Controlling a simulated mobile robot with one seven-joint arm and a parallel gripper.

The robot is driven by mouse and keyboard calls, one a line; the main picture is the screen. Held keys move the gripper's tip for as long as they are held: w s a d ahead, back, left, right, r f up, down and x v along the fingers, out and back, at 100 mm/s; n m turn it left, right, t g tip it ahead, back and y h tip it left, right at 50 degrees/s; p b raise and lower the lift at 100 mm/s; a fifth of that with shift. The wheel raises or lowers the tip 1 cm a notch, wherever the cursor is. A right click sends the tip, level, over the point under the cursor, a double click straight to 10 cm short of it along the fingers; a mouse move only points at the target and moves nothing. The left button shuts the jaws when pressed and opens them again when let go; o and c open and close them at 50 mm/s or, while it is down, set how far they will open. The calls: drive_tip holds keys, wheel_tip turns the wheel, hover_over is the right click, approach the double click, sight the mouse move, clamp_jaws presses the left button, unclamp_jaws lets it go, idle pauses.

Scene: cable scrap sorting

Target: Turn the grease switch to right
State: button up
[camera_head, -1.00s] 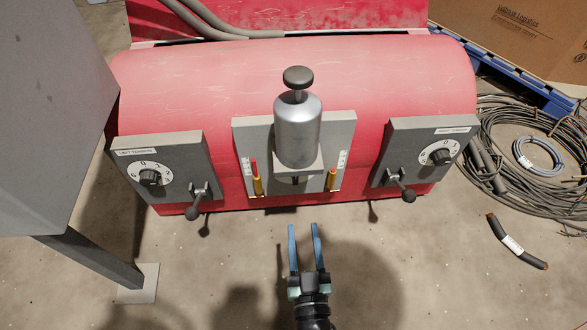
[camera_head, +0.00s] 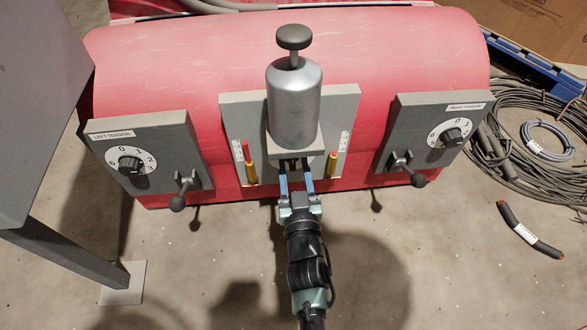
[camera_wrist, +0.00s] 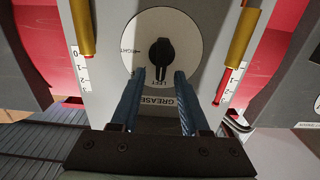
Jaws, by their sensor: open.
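The grease switch (camera_wrist: 160,58) is a black knob on a round white dial (camera_wrist: 190,35), facing the wrist camera. The dial bears the words RIGHT at its left side and LEFT below the knob, with a GREASE label under it. One end of the knob points down toward LEFT in the wrist view. My gripper (camera_wrist: 160,77) is open, with one blue finger to each side of the knob's lower end; I cannot tell if they touch it. In the head view my gripper (camera_head: 296,172) reaches under the silver cylinder (camera_head: 294,100), whose bracket hides the switch.
The left tension panel (camera_head: 150,150) and right tension panel (camera_head: 435,130) carry dials and ball-ended levers. Cable coils (camera_head: 530,130) lie on the floor at the right.

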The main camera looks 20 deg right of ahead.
drive_tip(key=shift+w, duration=0.3)
clamp_jaws()
